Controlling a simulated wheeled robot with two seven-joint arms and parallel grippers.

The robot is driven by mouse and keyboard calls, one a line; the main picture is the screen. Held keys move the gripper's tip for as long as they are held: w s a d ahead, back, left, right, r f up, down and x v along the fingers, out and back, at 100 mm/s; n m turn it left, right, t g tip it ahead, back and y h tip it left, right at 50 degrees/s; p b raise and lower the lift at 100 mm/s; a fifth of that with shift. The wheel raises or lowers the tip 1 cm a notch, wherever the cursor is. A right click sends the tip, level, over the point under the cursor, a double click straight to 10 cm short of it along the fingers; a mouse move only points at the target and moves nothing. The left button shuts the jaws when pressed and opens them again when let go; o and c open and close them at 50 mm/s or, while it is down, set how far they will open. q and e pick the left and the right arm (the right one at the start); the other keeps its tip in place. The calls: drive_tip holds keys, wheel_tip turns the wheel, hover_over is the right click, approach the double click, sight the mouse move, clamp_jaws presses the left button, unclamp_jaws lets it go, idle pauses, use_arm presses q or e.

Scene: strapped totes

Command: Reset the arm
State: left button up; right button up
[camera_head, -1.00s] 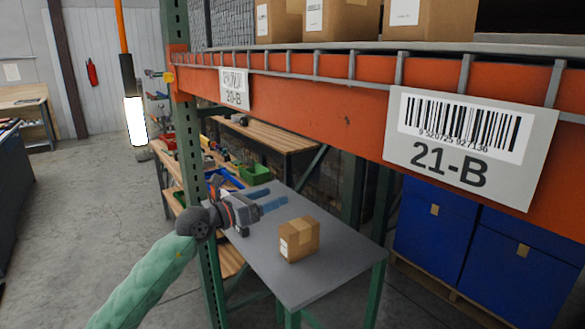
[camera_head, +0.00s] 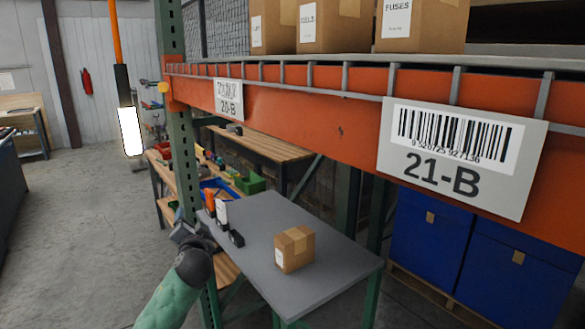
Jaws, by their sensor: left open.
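My left arm comes up from the bottom in a green sleeve, left of the grey table (camera_head: 325,277). My left gripper (camera_head: 183,231) is at its end, small and dark, by the green rack post at the table's left edge. It is open, and nothing shows in it. It is apart from the brown cardboard box (camera_head: 295,250) standing on the table. My right gripper is not in view.
Small black, white and orange items (camera_head: 222,212) stand at the table's left side, close to my gripper. An orange rack beam (camera_head: 300,110) with a 21-B label (camera_head: 460,155) crosses above. Blue bins (camera_head: 435,240) stand at right. Floor at left is clear.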

use_arm(q)
drive_tip(key=s+d+f+n+g+h, duration=0.1)
drive_tip(key=s+d+f+g+h, duration=0.15)
drive_tip(key=s+f, duration=0.65)
drive_tip(key=s+d+f+n+g+h, duration=0.1)
drive_tip(key=s+d+f+g, duration=0.2)
drive_tip(key=f, duration=1.2)
drive_tip(key=s+d+f+g+h, duration=0.2)
drive_tip(key=s+f+g, duration=0.4)
drive_tip(key=f, duration=0.5)
drive_tip(key=s+d+f+g, duration=0.1)
drive_tip(key=s+f, duration=0.6)
drive_tip(key=s, duration=0.4)
drive_tip(key=s+d+f+n+g, duration=0.1)
drive_tip(key=s+d+f+g, duration=0.1)
drive_tip(key=s+f, duration=0.5)
drive_tip(key=s+d+f+n+g, duration=0.1)
drive_tip(key=s+f, duration=0.6)
drive_tip(key=s, duration=0.7)
drive_tip(key=shift+s+d+g+h, duration=0.15)
drive_tip(key=shift+s+g+h, duration=0.25)
drive_tip(key=shift+g+h, duration=0.05)
